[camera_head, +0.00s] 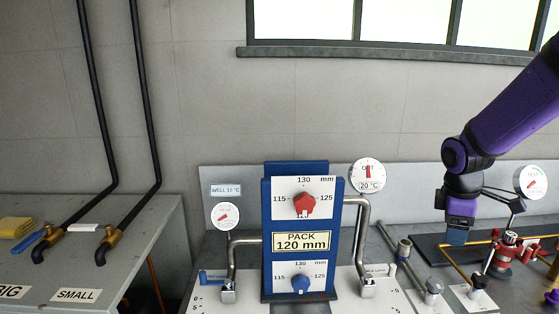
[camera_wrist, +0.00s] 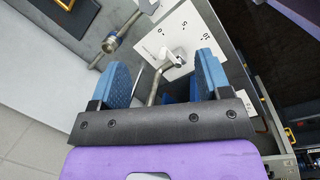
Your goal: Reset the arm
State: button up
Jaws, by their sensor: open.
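My purple arm reaches in from the right in the head view, with my gripper (camera_head: 457,236) hanging low over the right part of the bench. In the wrist view my gripper (camera_wrist: 162,72) has its two blue fingers spread wide apart. Nothing is held between them. A bent metal pipe with a lever fitting (camera_wrist: 172,60) shows beyond the gap between the fingers, apart from them as far as I can tell. In the head view the fingertips look close to the dark mat on the bench; whether they touch it cannot be told.
A blue panel (camera_head: 333,250) with red and blue knobs stands mid-bench between bent pipes. Dial gauges (camera_head: 367,175) sit behind. Copper pipes and red valve parts (camera_head: 503,254) lie right of my gripper. A left bench (camera_head: 150,235) holds brass taps. Space above the bench is open.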

jog(key=s+a+r+m+t, duration=0.1)
jog(key=s+a+r+m, duration=0.2)
jog(key=s, duration=0.4)
jog(key=s+a+r+m+t+y, duration=0.1)
jog(key=s+a+r+m+t, duration=0.1)
jog(key=s+r+m, duration=0.3)
jog(key=s+a+r+m+t, duration=0.1)
jog(key=s+a+r+m, duration=0.3)
jog(key=s+r, duration=0.3)
jog(key=shift+s+r+y, duration=0.15)
jog(key=shift+s+y, duration=0.25)
jog(key=shift+s, duration=0.9)
jog(key=shift+c, duration=0.2)
